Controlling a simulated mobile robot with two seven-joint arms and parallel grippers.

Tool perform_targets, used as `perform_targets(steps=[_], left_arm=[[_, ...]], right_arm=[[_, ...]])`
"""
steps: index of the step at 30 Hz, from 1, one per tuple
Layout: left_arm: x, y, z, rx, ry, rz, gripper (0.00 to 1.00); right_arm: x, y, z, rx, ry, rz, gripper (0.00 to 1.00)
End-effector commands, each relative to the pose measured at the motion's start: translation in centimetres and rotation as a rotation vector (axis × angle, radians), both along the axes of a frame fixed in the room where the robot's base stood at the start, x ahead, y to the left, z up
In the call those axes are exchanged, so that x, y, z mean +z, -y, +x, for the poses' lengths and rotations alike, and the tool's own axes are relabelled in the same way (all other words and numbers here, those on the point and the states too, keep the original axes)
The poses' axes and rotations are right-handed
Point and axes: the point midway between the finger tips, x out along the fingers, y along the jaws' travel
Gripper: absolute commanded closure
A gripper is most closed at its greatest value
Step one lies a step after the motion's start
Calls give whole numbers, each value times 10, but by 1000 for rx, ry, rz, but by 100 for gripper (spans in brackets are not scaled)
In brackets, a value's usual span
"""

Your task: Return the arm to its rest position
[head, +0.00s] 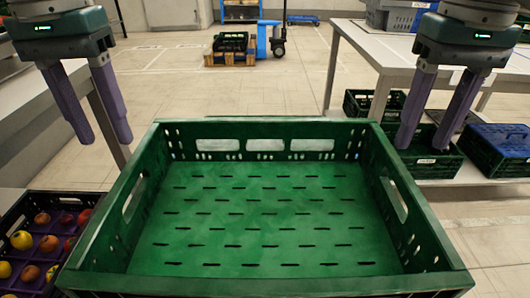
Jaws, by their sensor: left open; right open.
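My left gripper (107,141) is at the upper left, with its two purple fingers apart and nothing between them. It hangs above and to the left of the large green crate's back left corner. My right gripper (421,148) is at the upper right, fingers apart and empty, near the crate's back right corner. Both grippers point downward. The large green crate (262,124) fills the lower middle and is empty, with a slotted floor. What bears the crate is hidden.
A tray (22,205) of fruit in purple inserts sits at the lower left. A table (380,50) at the right carries grey crates (390,14); green crates (428,155) and a blue-lidded crate (500,140) stand on its lower shelf. A pallet truck (262,40) stands far back. The middle floor is clear.

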Motion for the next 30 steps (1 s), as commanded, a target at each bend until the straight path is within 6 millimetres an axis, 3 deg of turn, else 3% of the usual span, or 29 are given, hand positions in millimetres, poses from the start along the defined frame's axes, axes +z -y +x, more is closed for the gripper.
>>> perform_targets(steps=[10,14,17,22,30], left_arm=[[1,1,-1,-5,1,-1,50],[1,9,-14,-43,14,-9,50],[3,19,-37,-92,43,-25,50],[16,32,-91,-156,120,-55,50],[70,29,-174,-177,233,-53,50]], right_arm=[[2,2,-1,-4,2,-3,50],[5,14,-13,-29,20,-28,50],[9,30,-33,-54,55,-66,50],[27,47,-84,-42,139,-131,50],[80,31,-166,69,247,-124,50]])
